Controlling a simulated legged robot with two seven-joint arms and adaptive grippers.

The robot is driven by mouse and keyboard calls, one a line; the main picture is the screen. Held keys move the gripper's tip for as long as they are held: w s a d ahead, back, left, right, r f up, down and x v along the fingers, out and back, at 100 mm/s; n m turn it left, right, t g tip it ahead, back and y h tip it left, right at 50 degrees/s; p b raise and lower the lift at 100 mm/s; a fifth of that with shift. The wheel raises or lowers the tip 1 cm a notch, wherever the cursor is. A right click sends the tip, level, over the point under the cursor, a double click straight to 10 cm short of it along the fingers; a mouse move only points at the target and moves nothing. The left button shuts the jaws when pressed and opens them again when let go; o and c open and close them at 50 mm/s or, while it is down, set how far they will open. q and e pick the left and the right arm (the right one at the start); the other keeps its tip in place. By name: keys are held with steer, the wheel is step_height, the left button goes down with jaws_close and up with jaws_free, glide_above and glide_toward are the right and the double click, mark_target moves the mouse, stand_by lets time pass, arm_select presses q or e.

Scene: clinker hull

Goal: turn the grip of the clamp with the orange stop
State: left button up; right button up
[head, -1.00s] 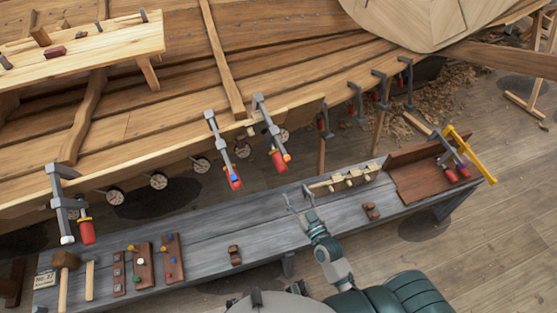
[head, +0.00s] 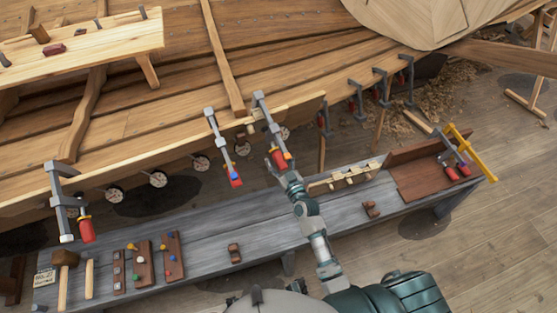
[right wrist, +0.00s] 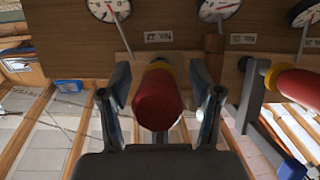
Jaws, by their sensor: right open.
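The clamp with the orange stop (head: 287,155) hangs on the hull's plank edge near the middle of the head view, its red grip (head: 278,160) pointing down. My right gripper (head: 276,166) is at this grip, at the end of my arm reaching up over the bench. In the right wrist view the red grip (right wrist: 158,102) stands between the two open fingers, with a gap visible on each side. A yellow-orange collar (right wrist: 162,66) shows behind the grip. The orange stop is not clear in that view. My left gripper is not in view.
A clamp with a blue stop (head: 235,177) hangs close to the left; its red grip (right wrist: 300,86) is at the right in the wrist view. Round dials (right wrist: 110,8) line the plank.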

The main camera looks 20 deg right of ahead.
steer(key=shift+d, duration=0.1)
steer(key=c, duration=1.2)
steer(key=shift+o, duration=0.2)
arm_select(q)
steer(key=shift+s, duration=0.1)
arm_select(e)
steer(key=shift+y, duration=0.3)
steer(key=shift+m, duration=0.3)
steer(key=shift+m+y, duration=0.4)
steer(key=shift+y, duration=0.1)
steer(key=m+y+b, duration=0.2)
steer(key=b, duration=0.1)
steer(key=shift+f+g, duration=0.15)
steer(key=shift+g, duration=0.15)
steer(key=shift+s+a+r+m+y+b, duration=0.1)
steer(key=shift+a+r+m+y+b, duration=0.1)
steer(key=shift+m+y+b, duration=0.75)
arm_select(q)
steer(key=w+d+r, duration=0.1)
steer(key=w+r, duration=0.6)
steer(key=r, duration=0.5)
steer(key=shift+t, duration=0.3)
arm_select(e)
steer(key=shift+r, duration=0.1)
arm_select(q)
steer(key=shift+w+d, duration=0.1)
